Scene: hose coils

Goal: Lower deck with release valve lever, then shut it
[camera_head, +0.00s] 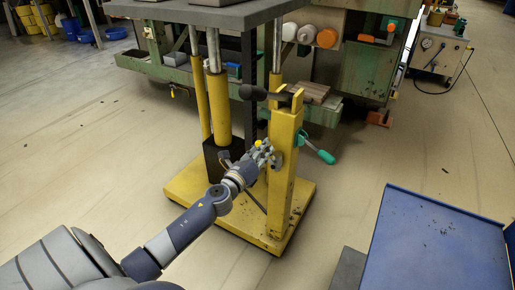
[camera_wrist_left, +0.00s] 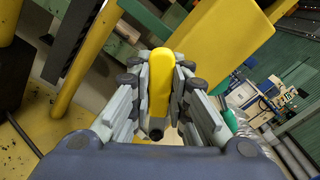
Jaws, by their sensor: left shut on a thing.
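A lift table stands on a yellow base (camera_head: 187,190), with a dark grey deck (camera_head: 225,14) held high on yellow and steel columns. A yellow post (camera_head: 283,175) rises from the base's right side. My left gripper (camera_head: 264,154) is beside this post, shut on the release valve lever (camera_head: 258,143). In the left wrist view the lever (camera_wrist_left: 161,82) is yellow, with a dark lower end, and my left fingers (camera_wrist_left: 160,75) clasp it from both sides. The fingers hide part of the lever. My right gripper is not in view.
A black-ended handle (camera_head: 252,93) sits at the post's top, and a teal handle (camera_head: 318,151) sticks out right. A blue surface (camera_head: 435,245) stands front right. A green workbench (camera_head: 180,73) is behind. Floor left of the base is clear.

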